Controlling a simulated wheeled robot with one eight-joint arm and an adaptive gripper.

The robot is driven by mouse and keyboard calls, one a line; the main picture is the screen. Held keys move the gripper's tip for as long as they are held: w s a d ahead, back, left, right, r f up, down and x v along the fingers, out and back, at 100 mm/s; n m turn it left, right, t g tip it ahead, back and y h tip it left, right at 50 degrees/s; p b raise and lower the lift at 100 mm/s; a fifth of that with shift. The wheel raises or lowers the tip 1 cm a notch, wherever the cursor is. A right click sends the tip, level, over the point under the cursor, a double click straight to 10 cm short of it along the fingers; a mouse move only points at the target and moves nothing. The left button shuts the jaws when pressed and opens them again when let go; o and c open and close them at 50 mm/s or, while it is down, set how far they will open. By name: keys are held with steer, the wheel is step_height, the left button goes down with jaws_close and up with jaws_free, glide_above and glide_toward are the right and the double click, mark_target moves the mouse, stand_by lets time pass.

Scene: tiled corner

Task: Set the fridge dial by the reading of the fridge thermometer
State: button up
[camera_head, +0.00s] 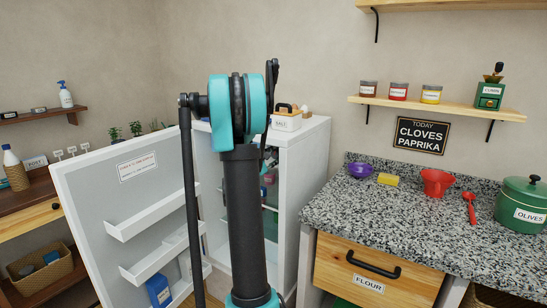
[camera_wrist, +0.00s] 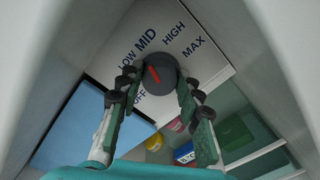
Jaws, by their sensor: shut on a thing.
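The fridge dial (camera_wrist: 166,78), dark and round with a red mark, sits on a pale panel printed OFF, LOW, MID, HIGH and MAX in the wrist view. The mark slants to the upper left, on the LOW–MID side; I cannot tell its exact setting. My gripper (camera_wrist: 158,88) is shut on the dial, one finger at each side. In the head view the white fridge (camera_head: 312,165) stands with its door (camera_head: 95,205) open to the left. My arm hides much of the interior and the gripper there.
A printed notice (camera_head: 137,167) is on the door's inner face, above its racks. Coloured items, including a yellow one (camera_wrist: 154,141), stand inside the fridge below the dial. A salt box (camera_head: 286,121) is on top. A granite counter (camera_head: 390,220) stands close on the right.

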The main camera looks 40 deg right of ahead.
steer(key=shift+m, duration=0.3)
steer(key=m, duration=0.3)
steer(key=shift+m, duration=0.3)
steer(key=shift+f+m, duration=0.1)
steer(key=shift+m, duration=1.7)
steer(key=o, duration=1.2)
steer(key=shift+c, duration=0.2)
steer(key=v, duration=1.2)
